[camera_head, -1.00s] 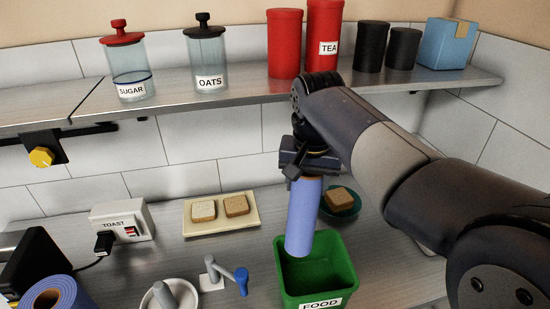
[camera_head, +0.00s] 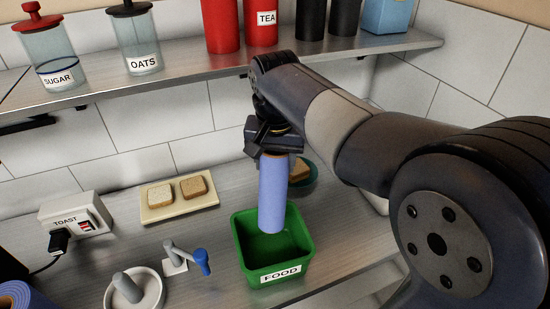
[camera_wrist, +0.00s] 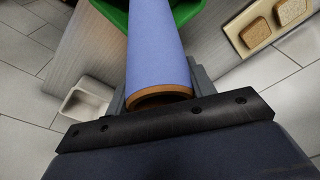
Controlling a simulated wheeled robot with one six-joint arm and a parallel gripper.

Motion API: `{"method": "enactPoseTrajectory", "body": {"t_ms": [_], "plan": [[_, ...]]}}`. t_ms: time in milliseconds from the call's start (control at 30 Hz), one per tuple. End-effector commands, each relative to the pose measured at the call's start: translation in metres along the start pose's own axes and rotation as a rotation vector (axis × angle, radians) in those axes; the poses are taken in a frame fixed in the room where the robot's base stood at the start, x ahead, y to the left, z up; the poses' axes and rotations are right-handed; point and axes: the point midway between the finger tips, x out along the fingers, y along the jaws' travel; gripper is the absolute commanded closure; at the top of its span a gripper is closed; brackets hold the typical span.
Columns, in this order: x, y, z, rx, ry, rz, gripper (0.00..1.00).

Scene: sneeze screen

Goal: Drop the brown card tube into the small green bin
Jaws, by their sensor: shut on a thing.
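My gripper (camera_head: 274,150) is shut on the upper end of a tube (camera_head: 271,195), which hangs nearly upright. The tube is blue-violet outside, with a brown card rim at its held end in the wrist view (camera_wrist: 160,97); no all-brown tube shows. The small green bin (camera_head: 291,252), labelled FOOD, stands on the counter below. The tube's lower end overlaps the bin's open mouth in the head view; I cannot tell whether it is below the rim. The bin also shows behind the tube in the wrist view (camera_wrist: 115,14). The bin's inside is partly hidden by the tube.
A dish with bread (camera_head: 302,172) sits behind the bin, close to the tube. A blue-handled tap-like fitting (camera_head: 203,261) and white bowl (camera_head: 148,296) stand left. Behind are a toast tray (camera_head: 178,206) and TOAST box (camera_head: 73,217). The shelf (camera_head: 190,80) runs overhead.

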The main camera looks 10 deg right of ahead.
Motion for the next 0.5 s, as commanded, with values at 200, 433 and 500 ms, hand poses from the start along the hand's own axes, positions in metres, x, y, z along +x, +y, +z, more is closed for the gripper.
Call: {"method": "enactPoseTrajectory", "body": {"t_ms": [200, 433, 500], "plan": [[0.025, 0.001, 0.004, 0.000, -0.002, 0.001, 0.81], [0.046, 0.001, 0.007, 0.000, -0.001, 0.001, 0.81], [0.051, 0.001, 0.008, 0.000, -0.001, 0.001, 0.81]]}}
